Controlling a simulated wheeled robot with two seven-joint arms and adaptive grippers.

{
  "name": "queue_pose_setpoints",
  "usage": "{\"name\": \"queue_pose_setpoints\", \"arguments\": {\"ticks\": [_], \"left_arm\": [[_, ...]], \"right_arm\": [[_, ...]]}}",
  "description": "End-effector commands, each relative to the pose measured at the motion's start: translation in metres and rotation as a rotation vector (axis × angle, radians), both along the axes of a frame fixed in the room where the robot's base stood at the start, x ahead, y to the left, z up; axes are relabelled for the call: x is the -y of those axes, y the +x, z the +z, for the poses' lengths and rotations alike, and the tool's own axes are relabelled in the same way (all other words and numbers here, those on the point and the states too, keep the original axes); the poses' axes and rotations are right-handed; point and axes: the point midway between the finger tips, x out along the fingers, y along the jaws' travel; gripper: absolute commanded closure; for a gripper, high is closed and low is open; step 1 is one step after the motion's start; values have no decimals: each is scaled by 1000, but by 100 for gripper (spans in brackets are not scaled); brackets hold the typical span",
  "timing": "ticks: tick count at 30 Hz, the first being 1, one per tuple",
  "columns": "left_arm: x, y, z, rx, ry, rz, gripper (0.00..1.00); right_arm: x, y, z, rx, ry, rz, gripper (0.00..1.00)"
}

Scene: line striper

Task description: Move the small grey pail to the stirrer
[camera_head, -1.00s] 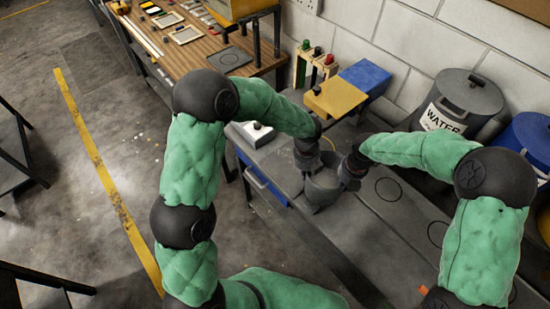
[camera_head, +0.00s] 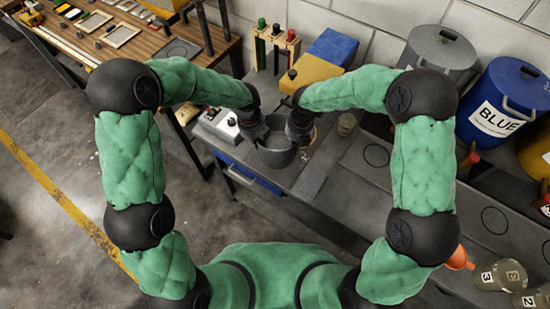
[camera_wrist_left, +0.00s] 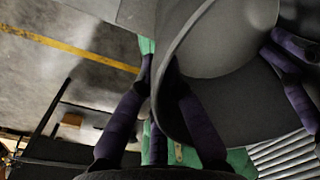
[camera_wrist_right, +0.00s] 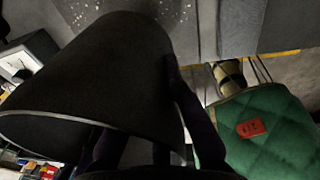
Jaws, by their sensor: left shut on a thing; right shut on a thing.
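The small grey pail (camera_head: 277,153) is upright at the workbench, with both my grippers on its rim from opposite sides. My left gripper (camera_head: 258,135) is shut on its left side; in the left wrist view its dark fingers straddle the wall of the pail (camera_wrist_left: 205,110). My right gripper (camera_head: 300,130) is shut on its right side; in the right wrist view the dark pail (camera_wrist_right: 95,75) fills the left half. Whether the pail's base touches the bench is hidden. A white device with a dark knob (camera_head: 222,124), possibly the stirrer, stands just left of the pail.
A yellow block (camera_head: 308,70) and a blue box (camera_head: 336,46) stand behind the pail, beside a rack with coloured tops (camera_head: 277,40). Lidded drums (camera_head: 440,50) line the wall.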

Motion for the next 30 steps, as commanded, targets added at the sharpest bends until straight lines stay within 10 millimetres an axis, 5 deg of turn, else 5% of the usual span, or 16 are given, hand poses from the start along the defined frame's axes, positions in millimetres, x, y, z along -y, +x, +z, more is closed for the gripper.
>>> {"name": "queue_pose_setpoints", "arguments": {"ticks": [30], "left_arm": [[0, 1, -28, 2, 0, 0, 100]], "right_arm": [[0, 2, -27, 4, 1, 0, 100]]}}
